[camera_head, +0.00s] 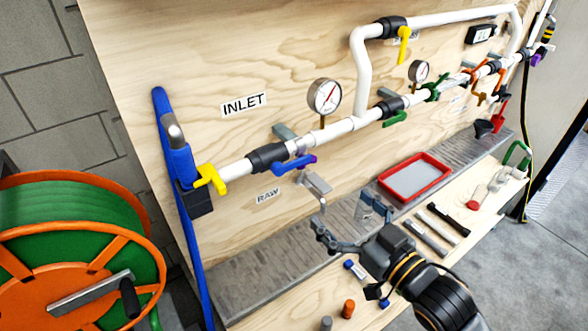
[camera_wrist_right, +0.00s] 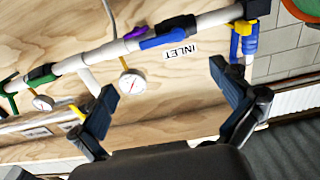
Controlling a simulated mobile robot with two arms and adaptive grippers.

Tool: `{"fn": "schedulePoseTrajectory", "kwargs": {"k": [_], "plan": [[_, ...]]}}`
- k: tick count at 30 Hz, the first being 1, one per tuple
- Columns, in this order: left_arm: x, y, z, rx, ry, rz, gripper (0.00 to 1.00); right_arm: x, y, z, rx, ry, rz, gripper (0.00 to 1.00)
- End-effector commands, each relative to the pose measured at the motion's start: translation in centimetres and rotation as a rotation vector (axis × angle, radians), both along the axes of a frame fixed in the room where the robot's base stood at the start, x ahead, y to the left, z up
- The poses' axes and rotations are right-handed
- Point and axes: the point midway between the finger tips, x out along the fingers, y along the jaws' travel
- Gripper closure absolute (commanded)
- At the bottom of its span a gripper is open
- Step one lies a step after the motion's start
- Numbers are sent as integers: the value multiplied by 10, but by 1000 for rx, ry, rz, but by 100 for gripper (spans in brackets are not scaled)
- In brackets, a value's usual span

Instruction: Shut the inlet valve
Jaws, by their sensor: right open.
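The inlet valve is a black body (camera_head: 267,157) on the white pipe below the INLET label (camera_head: 244,104). Its blue lever (camera_head: 292,165) lies roughly along the pipe, with a purple part at its right end. The blue lever also shows in the right wrist view (camera_wrist_right: 165,40), ahead of the fingers. My right gripper (camera_head: 340,215) is open and empty, below and to the right of the lever, apart from it. Its two dark fingers are spread in the right wrist view (camera_wrist_right: 163,80). My left gripper is not in view.
A pressure gauge (camera_head: 325,96) stands above the pipe. A yellow coupling (camera_head: 210,179) and blue hose (camera_head: 170,130) are at left. A metal tap (camera_head: 316,187) hangs under the pipe. A red tray (camera_head: 385,190) and loose tools lie on the ledge and bench.

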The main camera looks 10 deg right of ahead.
Motion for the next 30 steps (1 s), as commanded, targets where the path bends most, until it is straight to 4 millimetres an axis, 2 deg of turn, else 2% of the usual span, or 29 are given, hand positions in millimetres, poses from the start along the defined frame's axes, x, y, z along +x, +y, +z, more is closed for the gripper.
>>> {"fn": "schedulePoseTrajectory", "kwargs": {"k": [5, 15, 21, 25, 30], "plan": [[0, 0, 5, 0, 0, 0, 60, 12, 6, 7, 4, -9, 3, 0], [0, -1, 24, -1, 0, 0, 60, 76, 33, 8, 3, -10, 3, 0], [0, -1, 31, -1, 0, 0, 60, 108, 46, 7, 3, -8, 4, 0], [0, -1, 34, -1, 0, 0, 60, 120, 51, 5, 3, -6, 4, 0], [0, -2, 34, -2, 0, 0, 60, 126, 54, 4, 1, -6, 4, 0]]}}
